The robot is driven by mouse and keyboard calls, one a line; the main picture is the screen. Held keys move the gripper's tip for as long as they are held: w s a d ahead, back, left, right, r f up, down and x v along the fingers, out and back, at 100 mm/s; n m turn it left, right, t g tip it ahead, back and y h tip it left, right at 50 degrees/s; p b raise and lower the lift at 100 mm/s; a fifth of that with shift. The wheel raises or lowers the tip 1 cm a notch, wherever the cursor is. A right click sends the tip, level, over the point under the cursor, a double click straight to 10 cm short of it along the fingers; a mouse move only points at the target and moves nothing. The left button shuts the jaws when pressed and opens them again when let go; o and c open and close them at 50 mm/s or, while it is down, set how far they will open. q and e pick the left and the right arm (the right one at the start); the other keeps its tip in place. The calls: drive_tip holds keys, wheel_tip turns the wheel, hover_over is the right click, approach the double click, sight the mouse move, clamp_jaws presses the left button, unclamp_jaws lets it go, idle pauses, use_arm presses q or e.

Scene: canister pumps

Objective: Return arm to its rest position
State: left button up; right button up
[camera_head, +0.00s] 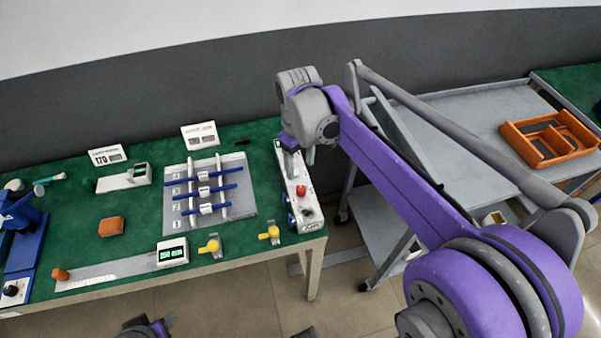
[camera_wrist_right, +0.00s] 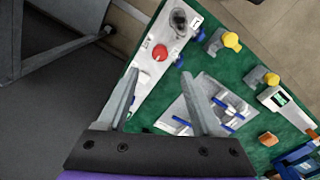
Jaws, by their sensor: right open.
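My right arm (camera_head: 400,165), purple and grey, reaches out from the lower right over the aisle to the right end of the green bench. My right gripper (camera_head: 300,158) points down above the white control panel with the red button (camera_head: 301,190). In the right wrist view my right gripper (camera_wrist_right: 160,100) has its two grey fingers spread wide with nothing between them. The panel's red button (camera_wrist_right: 160,53) shows beyond the fingers. The gripper looks apart from the panel, but the exact height is hard to tell. My left gripper cannot be made out.
The green bench (camera_head: 140,205) carries a grey plate with blue rods (camera_head: 208,190), yellow-knobbed valves (camera_head: 210,246), an orange block (camera_head: 111,226) and a display scale (camera_head: 172,252). A grey cart (camera_head: 480,125) with an orange tray (camera_head: 548,137) stands at right, partly behind my arm.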

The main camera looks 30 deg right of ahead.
drive_tip(key=shift+r, duration=0.6)
drive_tip(key=s+a+f+m+t+p, duration=0.1)
drive_tip(key=s+a+f+t, duration=0.1)
drive_tip(key=s, duration=0.6)
drive_tip(key=s+a+f+m+t+p, duration=0.1)
drive_tip(key=s+a+f+t+p, duration=0.1)
drive_tip(key=s, duration=0.5)
drive_tip(key=shift+s+a+f+m+t+p, duration=0.35)
drive_tip(key=shift+a+f+t, duration=0.3)
drive_tip(key=shift+a, duration=0.55)
drive_tip(key=shift+c, duration=0.2)
